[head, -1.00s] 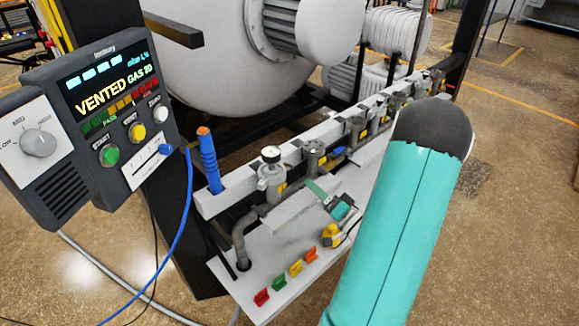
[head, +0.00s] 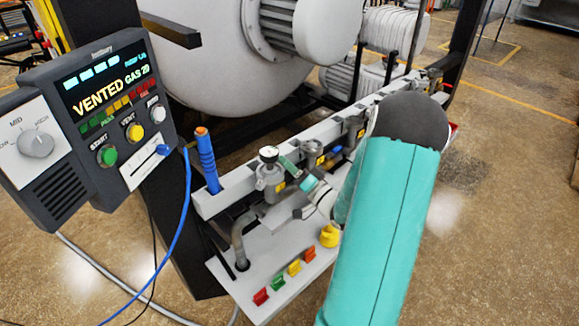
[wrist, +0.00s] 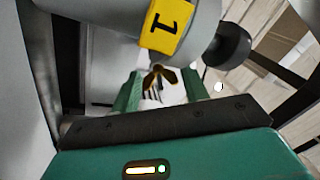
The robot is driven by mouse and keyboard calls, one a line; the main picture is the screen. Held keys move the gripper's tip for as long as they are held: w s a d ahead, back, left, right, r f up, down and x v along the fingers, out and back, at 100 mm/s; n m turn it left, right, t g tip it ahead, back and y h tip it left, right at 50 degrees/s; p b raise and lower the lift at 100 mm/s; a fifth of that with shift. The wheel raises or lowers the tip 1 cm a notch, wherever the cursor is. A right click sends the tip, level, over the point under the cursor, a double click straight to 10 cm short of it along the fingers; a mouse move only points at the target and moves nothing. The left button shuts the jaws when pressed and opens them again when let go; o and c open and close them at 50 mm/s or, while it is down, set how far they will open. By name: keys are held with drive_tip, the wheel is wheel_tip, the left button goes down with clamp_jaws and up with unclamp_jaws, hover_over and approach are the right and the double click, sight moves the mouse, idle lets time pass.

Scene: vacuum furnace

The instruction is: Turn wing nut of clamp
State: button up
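The brass wing nut (wrist: 160,76) shows in the wrist view, just below a grey fitting with a yellow tag (wrist: 166,27) marked 1. My gripper (wrist: 161,92) is open, with one green finger on each side of the wing nut and a gap to it. Whether the fingertips reach level with the nut is hard to tell. In the head view my gripper (head: 298,174) is beside the first grey valve (head: 269,177) on the rail, at its right. The wing nut cannot be made out in the head view.
A black round knob (wrist: 228,46) sits close to the right finger. A white shelf (head: 245,291) below holds several coloured clips and a yellow object (head: 329,236). A blue handle (head: 208,160) stands on the rail at left, near the control panel (head: 105,110).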

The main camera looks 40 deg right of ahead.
drive_tip(key=c, duration=0.6)
drive_tip(key=shift+o, duration=0.2)
drive_tip(key=shift+m, duration=0.3)
drive_tip(key=m, duration=0.2)
drive_tip(key=m+g+h, duration=0.1)
drive_tip(key=m, duration=0.1)
drive_tip(key=shift+g, duration=0.3)
drive_tip(key=shift+m+g+h, duration=0.4)
drive_tip(key=shift+m+g, duration=0.2)
drive_tip(key=shift+m, duration=1)
drive_tip(key=o, duration=1)
